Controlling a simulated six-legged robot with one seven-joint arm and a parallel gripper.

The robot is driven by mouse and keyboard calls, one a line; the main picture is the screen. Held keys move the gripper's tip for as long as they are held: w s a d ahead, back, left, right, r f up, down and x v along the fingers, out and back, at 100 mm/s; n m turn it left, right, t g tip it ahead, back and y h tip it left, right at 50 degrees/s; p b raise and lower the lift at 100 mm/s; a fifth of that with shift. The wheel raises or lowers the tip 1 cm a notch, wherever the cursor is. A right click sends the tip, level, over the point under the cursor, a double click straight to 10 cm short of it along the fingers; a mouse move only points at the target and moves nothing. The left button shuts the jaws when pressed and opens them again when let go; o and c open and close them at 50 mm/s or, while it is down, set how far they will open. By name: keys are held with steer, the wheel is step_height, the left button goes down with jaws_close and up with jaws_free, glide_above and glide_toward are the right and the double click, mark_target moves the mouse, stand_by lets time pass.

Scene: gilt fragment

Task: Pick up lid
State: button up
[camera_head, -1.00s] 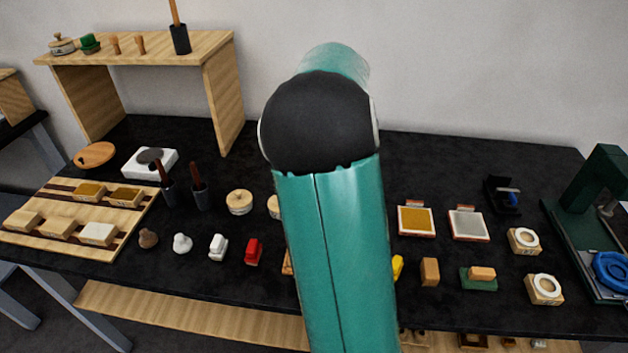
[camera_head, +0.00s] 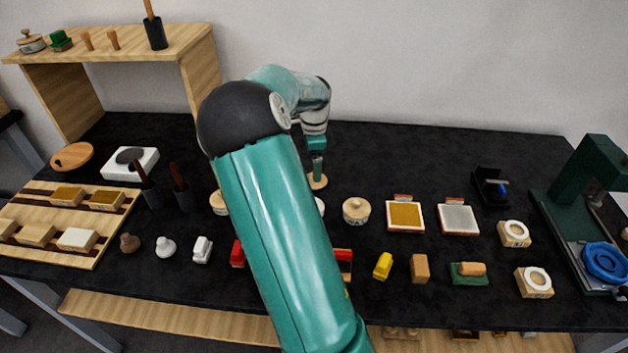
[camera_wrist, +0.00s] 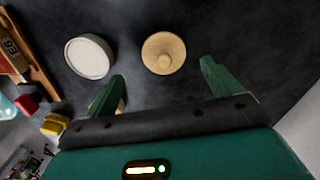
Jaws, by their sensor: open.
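The lid, a round pale wooden disc with a knob, lies on the black table (camera_head: 450,160). In the wrist view the lid (camera_wrist: 156,43) is ahead of the gap between the two green fingers of my gripper (camera_wrist: 162,74). My gripper is open and empty, with no finger seen touching the lid. In the head view my gripper (camera_head: 317,165) is just above a wooden disc (camera_head: 318,183), which looks like the same lid and is partly hidden by it. A pale round dish (camera_wrist: 90,57) is left of the lid in the wrist view.
A lidded wooden pot (camera_head: 356,211) stands right of my gripper. Yellow (camera_head: 383,266) and red (camera_head: 237,254) blocks sit nearer the front edge. A wooden shelf (camera_head: 190,45) is at back left, a green machine (camera_head: 580,190) at far right. The table behind is clear.

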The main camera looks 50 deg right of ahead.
steer(key=shift+d+f, duration=0.2)
steer(key=shift+f, duration=1.3)
steer(key=shift+d+f, duration=0.2)
steer(key=shift+f, duration=1.3)
steer(key=shift+w, duration=0.1)
steer(key=c, duration=1.1)
steer(key=shift+o, duration=0.2)
steer(key=shift+r, duration=0.1)
steer(key=shift+r, duration=0.5)
step_height(320, 180, up, 2)
steer(key=shift+r, duration=0.1)
steer(key=s+a+r, duration=0.8)
steer(key=s+r, duration=0.1)
steer(key=s, duration=0.1)
steer(key=shift+s+a+r, duration=0.3)
steer(key=shift+s+a, duration=0.1)
steer(key=shift+w, duration=0.2)
